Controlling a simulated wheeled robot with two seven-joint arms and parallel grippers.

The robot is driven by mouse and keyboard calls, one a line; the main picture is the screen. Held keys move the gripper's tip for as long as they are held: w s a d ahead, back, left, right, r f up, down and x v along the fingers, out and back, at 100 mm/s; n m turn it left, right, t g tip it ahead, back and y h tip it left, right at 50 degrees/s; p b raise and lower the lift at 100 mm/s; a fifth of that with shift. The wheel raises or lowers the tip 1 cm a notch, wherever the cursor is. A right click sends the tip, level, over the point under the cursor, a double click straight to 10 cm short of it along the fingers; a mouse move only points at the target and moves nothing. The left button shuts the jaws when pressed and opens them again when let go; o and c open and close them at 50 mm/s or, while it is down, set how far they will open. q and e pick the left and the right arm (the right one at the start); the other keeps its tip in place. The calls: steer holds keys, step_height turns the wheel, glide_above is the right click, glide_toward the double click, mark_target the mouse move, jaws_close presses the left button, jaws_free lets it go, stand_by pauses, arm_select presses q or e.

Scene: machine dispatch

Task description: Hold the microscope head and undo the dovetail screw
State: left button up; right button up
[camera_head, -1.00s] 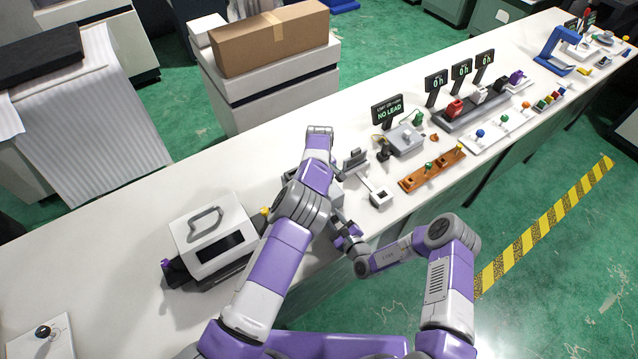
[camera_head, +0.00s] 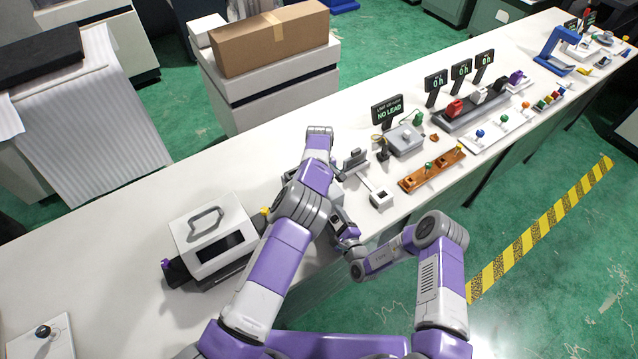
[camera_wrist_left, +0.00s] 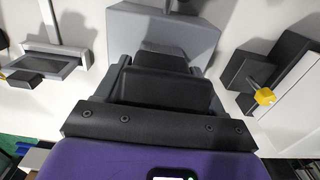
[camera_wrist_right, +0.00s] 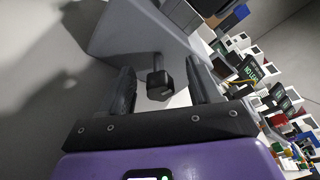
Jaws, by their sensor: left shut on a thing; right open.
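A grey block-like body, apparently the microscope head, shows in the left wrist view (camera_wrist_left: 190,38) and the right wrist view (camera_wrist_right: 125,30). My left gripper (camera_wrist_left: 162,62) is shut on part of it; the gripped part is mostly hidden by the fingers. In the head view my left arm covers most of this spot. A dark screw knob (camera_wrist_right: 158,85) sticks out of the grey body on a short shaft. My right gripper (camera_wrist_right: 160,88) is open, with one finger either side of the knob and gaps showing. In the head view my right gripper (camera_head: 345,232) is beside the bench's front edge.
A white handled case (camera_head: 212,240) stands left of my left arm. A small white block (camera_head: 381,199) and a brown tray (camera_head: 432,170) lie to the right. A yellow knob on a dark block (camera_wrist_left: 264,97) is beside my left gripper.

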steer(key=shift+s, duration=0.1)
steer(key=shift+d+f+v, duration=0.1)
steer(key=shift+d+v, duration=0.1)
steer(key=shift+v, duration=0.75)
steer(key=shift+d+f+v, duration=0.1)
steer(key=shift+d+v, duration=0.05)
steer(key=shift+v, duration=0.75)
arm_select(q)
steer(key=o, duration=1.4)
steer(key=shift+c, duration=0.2)
